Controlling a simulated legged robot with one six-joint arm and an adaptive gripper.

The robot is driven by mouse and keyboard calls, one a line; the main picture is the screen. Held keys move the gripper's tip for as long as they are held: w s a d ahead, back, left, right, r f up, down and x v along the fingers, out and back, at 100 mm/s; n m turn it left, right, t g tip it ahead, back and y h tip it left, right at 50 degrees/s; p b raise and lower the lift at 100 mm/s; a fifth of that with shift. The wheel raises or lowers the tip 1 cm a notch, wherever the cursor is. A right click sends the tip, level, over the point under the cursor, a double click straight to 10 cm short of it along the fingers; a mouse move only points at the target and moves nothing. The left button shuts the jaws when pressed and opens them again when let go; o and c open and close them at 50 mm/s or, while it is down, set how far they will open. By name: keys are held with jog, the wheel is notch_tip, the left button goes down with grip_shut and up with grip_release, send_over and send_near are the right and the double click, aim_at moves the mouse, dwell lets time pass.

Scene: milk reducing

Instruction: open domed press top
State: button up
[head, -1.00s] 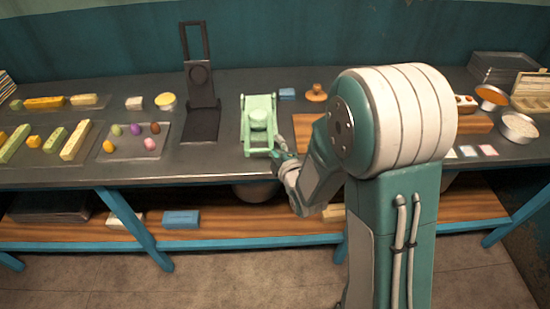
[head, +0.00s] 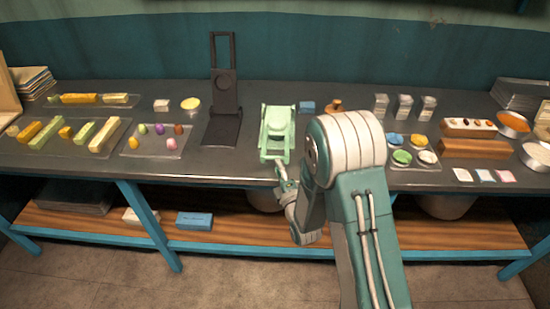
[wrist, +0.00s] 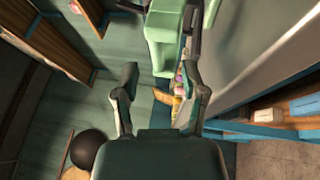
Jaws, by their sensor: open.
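The pale green press (head: 278,133) stands near the front edge of the dark table, with a rounded part in its middle. I cannot tell from its small outline how far its top is raised. My gripper (head: 281,172) is at the front of the press, close to its lower right corner, and looks apart from it. In the wrist view, my gripper (wrist: 160,72) has its two fingers spread with nothing between them. A green part of the press (wrist: 165,35) shows just beyond the fingertips; the rest of the press is out of that view.
A black press (head: 222,95) with an upright frame stands left of the green one. A tray of coloured egg shapes (head: 152,152) lies farther left. A blue block (head: 306,107) and wooden knob (head: 334,104) sit behind right. A tray of coloured bowls (head: 426,163) is at right.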

jog(key=shift+x, duration=1.95)
jog(key=shift+d, duration=0.2)
grip_shut()
jog(key=shift+a, duration=0.1)
